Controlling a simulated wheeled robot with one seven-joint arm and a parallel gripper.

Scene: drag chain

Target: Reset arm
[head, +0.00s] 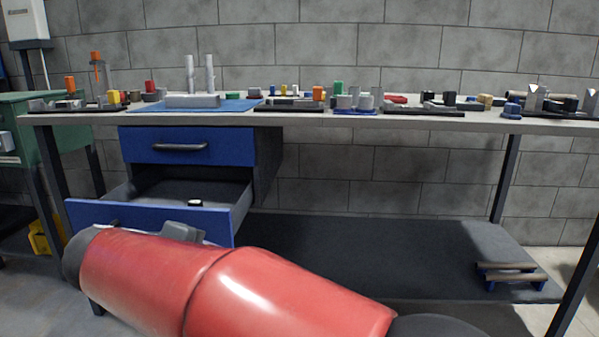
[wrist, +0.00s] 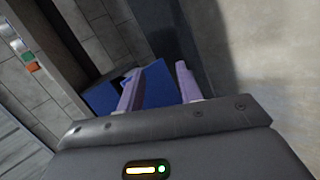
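My red arm fills the lower foreground of the head view, in front of the open drawer. My gripper (wrist: 157,75) shows in the wrist view with its two pale purple fingers apart and nothing seen held between them. Its fingers are not clearly visible in the head view. A blue surface (wrist: 160,88) lies beyond the fingers in the wrist view; I cannot tell which part of the furniture it is, or whether they touch it.
The workbench (head: 465,124) carries many small parts. Below it, the upper blue drawer (head: 225,148) is shut. The lower blue drawer (head: 222,222) is pulled out, with a small black-and-white item (head: 195,203) inside. A dark shelf (head: 400,250) lies low, with rods (head: 512,277) at its right.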

